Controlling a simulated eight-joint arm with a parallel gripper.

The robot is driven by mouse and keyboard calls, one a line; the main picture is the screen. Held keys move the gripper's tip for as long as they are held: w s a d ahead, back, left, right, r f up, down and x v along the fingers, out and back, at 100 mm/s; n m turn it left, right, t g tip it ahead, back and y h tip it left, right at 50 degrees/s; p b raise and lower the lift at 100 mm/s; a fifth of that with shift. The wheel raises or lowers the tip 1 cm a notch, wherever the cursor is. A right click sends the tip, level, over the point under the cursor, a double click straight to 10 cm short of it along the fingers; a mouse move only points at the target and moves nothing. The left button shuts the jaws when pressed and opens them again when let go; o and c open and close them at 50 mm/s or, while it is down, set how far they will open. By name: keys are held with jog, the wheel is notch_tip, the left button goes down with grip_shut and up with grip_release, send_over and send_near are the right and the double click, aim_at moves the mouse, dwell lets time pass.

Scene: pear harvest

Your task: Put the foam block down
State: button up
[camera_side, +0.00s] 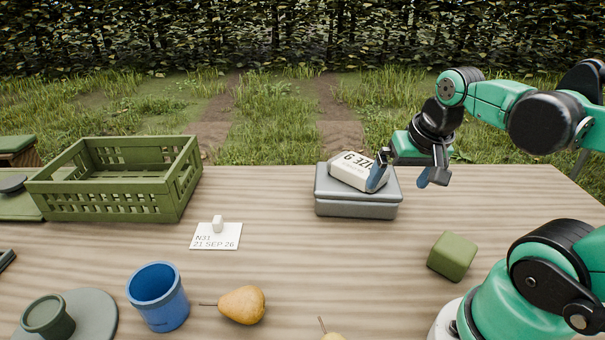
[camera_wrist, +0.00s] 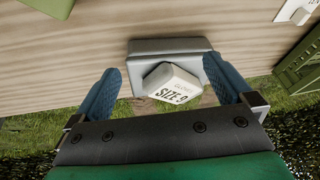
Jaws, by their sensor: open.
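A green block (camera_side: 452,257), which looks like the foam block, rests on the table at the right, near my base. A green shape (camera_wrist: 48,5) at the top left edge of the wrist view appears to be the same block, cut off. My gripper (camera_side: 405,177) is open, well behind and above it, by the grey box. In the wrist view my gripper's blue fingers (camera_wrist: 162,72) stand wide apart, with a white packet marked SIZE 9 (camera_wrist: 170,84) showing between them. Nothing is clamped. I cannot tell whether a finger touches the packet.
The white packet (camera_side: 352,172) lies tilted on the closed grey box (camera_side: 356,207). A green slatted crate (camera_side: 110,195), a date card (camera_side: 216,238), a blue cup (camera_side: 158,296) and a pear (camera_side: 242,305) stand further left. The table's middle is clear.

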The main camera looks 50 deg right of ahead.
jog(key=w+a+n+t+y, duration=0.1)
jog(key=w+a+n+t, duration=0.2)
jog(key=w+a+n, duration=0.2)
jog(key=a+n, duration=0.2)
jog(key=a, duration=0.1)
jog(key=shift+w+a+n, duration=0.15)
jog(key=shift+a+n, duration=0.05)
jog(key=shift+n, duration=0.2)
